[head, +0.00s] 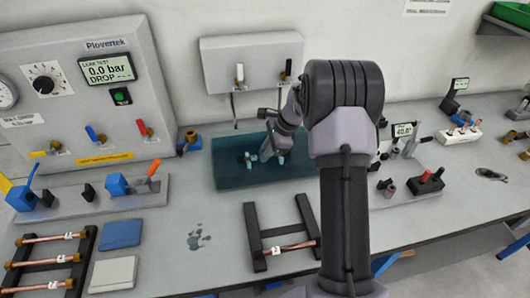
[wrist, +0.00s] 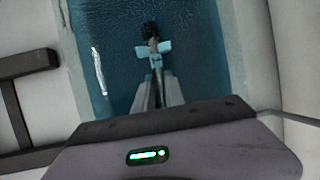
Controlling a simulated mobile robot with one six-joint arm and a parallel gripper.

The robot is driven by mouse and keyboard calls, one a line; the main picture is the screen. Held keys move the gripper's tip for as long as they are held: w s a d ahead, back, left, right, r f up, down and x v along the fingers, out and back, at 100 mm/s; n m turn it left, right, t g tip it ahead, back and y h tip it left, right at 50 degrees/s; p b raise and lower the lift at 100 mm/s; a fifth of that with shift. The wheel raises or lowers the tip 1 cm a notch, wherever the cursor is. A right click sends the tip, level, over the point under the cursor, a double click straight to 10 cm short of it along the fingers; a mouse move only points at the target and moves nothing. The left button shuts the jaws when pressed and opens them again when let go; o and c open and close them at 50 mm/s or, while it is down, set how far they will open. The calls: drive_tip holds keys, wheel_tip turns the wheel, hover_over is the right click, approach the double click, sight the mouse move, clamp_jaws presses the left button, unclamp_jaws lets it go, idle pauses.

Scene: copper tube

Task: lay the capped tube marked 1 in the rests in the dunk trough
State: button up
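The dunk trough (head: 225,178), filled with dark teal liquid, stands mid-bench and also fills much of the wrist view (wrist: 205,45). My gripper (head: 271,153) reaches down into it. In the wrist view my fingers (wrist: 157,88) are close together around a thin dark tube (wrist: 156,73), with no clear gap beside it. The tube runs forward to a pale blue rest (wrist: 153,49), with its dark end (wrist: 149,30) just beyond. Pale blue rests (head: 250,158) show at both sides of my gripper in the head view. The tube's number is not readable.
A dark rack (head: 256,238) in front of the trough holds a tube marked 2 (head: 288,249). Another rack (head: 85,258) at left holds several copper tubes. The leak-test panel (head: 100,110) stands back left. A small puddle (head: 199,240) lies on the bench.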

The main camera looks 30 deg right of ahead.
drive_tip(key=o, duration=0.4)
drive_tip(key=shift+o, duration=0.2)
drive_tip(key=shift+r, duration=0.1)
drive_tip(key=p+v, duration=0.5)
drive_tip(key=v, duration=1.2)
drive_tip(key=shift+s, duration=0.15)
drive_tip(key=shift+r, duration=0.1)
